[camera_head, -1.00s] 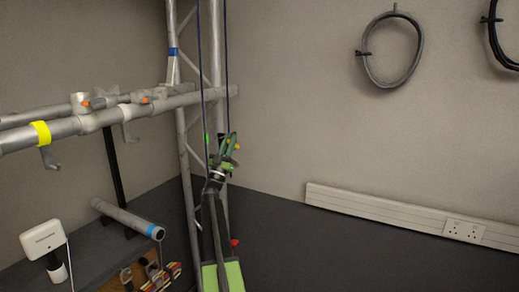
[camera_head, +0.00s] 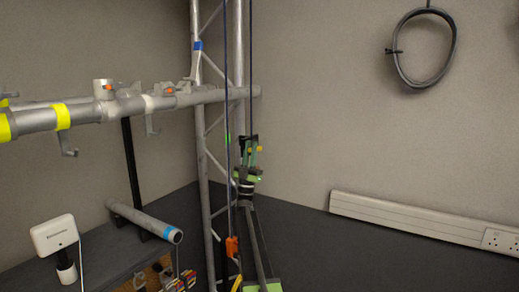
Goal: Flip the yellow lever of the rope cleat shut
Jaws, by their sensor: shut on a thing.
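My gripper (camera_head: 251,145) is in the middle of the view, in front of the truss. Its green fingers are closed at the right-hand dark blue rope (camera_head: 252,70), which runs down to them from above. The contact itself is too small to see clearly. An orange block (camera_head: 232,246), which looks like the rope cleat, sits lower down beside my arm, at the lower end of the left-hand rope (camera_head: 227,80). A yellow piece (camera_head: 237,283) shows just below it, perhaps the lever. My gripper is well above both. My arm stands close to their right.
The truss upright (camera_head: 197,110) and a horizontal pipe (camera_head: 180,100) stand behind and left. A lower pipe (camera_head: 145,220) with blue tape and a white device (camera_head: 54,235) are at lower left.

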